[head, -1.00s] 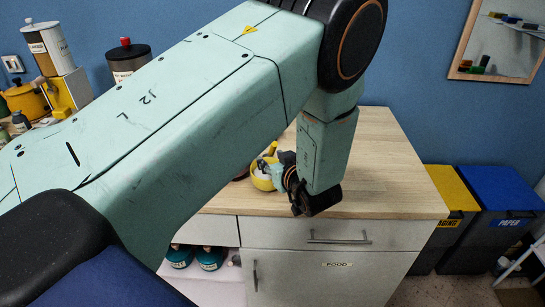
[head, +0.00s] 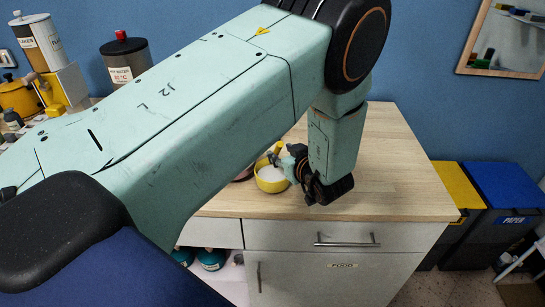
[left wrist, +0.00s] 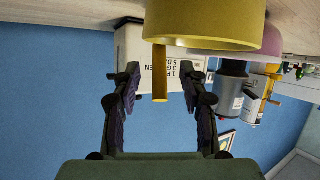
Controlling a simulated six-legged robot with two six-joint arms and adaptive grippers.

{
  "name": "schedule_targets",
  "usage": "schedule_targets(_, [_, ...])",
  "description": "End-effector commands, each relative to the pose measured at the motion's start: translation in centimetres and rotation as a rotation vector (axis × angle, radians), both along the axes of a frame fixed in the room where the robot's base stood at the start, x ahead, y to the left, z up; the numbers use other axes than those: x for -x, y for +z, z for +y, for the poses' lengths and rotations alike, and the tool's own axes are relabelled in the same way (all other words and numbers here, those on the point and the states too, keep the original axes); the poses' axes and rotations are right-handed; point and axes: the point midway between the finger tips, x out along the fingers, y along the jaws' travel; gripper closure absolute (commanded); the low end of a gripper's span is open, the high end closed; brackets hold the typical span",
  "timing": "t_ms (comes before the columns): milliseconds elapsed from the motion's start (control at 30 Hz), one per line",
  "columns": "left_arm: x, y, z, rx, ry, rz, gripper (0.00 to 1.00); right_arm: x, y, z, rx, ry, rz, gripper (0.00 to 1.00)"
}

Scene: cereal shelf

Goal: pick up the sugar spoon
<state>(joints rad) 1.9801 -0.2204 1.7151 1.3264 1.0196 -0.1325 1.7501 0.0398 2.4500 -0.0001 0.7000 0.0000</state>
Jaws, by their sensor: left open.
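A yellow bowl (head: 270,185) with white sugar stands on the wooden counter, partly hidden by my left arm. The sugar spoon's yellow handle (head: 278,148) shows above the bowl rim beside the gripper. The left wrist view is upside down: the bowl (left wrist: 205,22) is at the top and the spoon handle (left wrist: 160,85) sticks out past its rim. My left gripper (left wrist: 160,90) is open, with the handle's end between its fingertips and a gap on both sides. It also shows beside the bowl in the head view (head: 281,160). My right gripper is not in view.
The wooden counter (head: 390,160) is clear to the right of the gripper. A pinkish object (left wrist: 272,40), a grey canister (left wrist: 231,90) and a white box (left wrist: 132,45) stand behind the bowl. A dark canister (head: 126,62) stands far left. Bins (head: 505,190) stand right of the counter.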

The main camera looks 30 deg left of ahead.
Motion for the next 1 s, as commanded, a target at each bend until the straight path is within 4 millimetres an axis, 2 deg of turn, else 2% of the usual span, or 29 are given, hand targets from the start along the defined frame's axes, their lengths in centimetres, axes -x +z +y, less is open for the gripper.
schedule_targets(300, [-2.2, -2.2, 3.1, 0.002, 0.002, -0.001, 0.57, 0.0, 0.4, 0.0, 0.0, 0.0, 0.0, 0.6])
schedule_targets(633, [-2.7, -2.4, 3.8, 0.0, -0.002, 0.0, 0.57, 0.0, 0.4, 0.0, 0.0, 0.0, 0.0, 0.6])
schedule_targets(1000, [-2.7, -2.4, 3.8, 0.0, -0.002, 0.0, 0.87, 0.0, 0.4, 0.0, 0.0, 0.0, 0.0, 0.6])
